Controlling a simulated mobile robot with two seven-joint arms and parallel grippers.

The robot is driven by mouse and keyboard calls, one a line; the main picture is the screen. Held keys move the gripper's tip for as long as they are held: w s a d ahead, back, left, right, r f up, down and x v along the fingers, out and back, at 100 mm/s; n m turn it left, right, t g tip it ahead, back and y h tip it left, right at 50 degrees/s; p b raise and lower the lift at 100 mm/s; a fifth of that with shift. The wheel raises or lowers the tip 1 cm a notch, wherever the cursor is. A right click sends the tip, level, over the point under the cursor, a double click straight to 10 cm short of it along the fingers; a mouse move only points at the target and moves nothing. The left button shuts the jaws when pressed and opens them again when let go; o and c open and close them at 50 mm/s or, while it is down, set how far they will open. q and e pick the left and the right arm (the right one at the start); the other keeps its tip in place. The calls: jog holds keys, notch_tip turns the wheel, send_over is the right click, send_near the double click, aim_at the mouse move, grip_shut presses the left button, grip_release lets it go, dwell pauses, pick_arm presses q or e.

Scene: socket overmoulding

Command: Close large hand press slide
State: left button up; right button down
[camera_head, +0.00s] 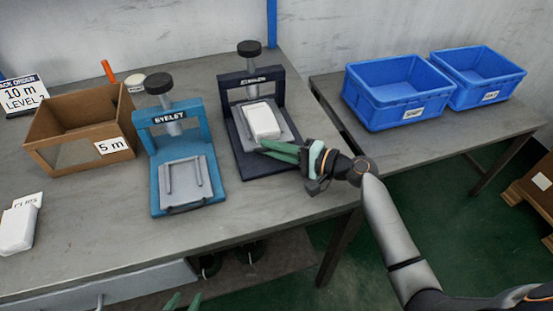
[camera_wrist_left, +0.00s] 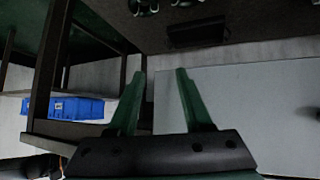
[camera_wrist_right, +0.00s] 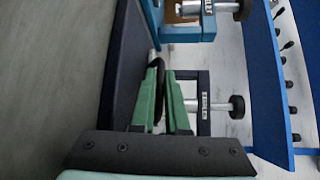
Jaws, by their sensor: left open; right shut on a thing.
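The dark navy hand press (camera_head: 229,85), labelled EYELET, stands on the table right of a light blue press. Its grey slide (camera_head: 243,132) carries a white block (camera_head: 263,121) and sits toward the front of the base, out in front of the upright frame. My right gripper (camera_head: 262,148) is at the slide's front edge, shut on the slide's black handle (camera_wrist_right: 156,68), which shows between the fingers in the right wrist view. The fingers partly hide the handle. My left gripper (camera_head: 183,301) is open and empty, low at the front of the table; its spread fingers (camera_wrist_left: 160,88) show in the left wrist view.
The light blue press (camera_head: 157,180) stands close on the left, its grey slide also forward. A cardboard box (camera_head: 60,133) and a white block (camera_head: 17,230) lie further left. Blue bins (camera_head: 382,112) stand on the right-hand table.

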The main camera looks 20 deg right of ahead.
jog(key=shift+s+a, duration=0.2)
jog(key=shift+a, duration=0.05)
jog(key=c, duration=0.9)
grip_release()
jog(key=shift+f, duration=0.1)
jog(key=shift+s+d+f, duration=0.1)
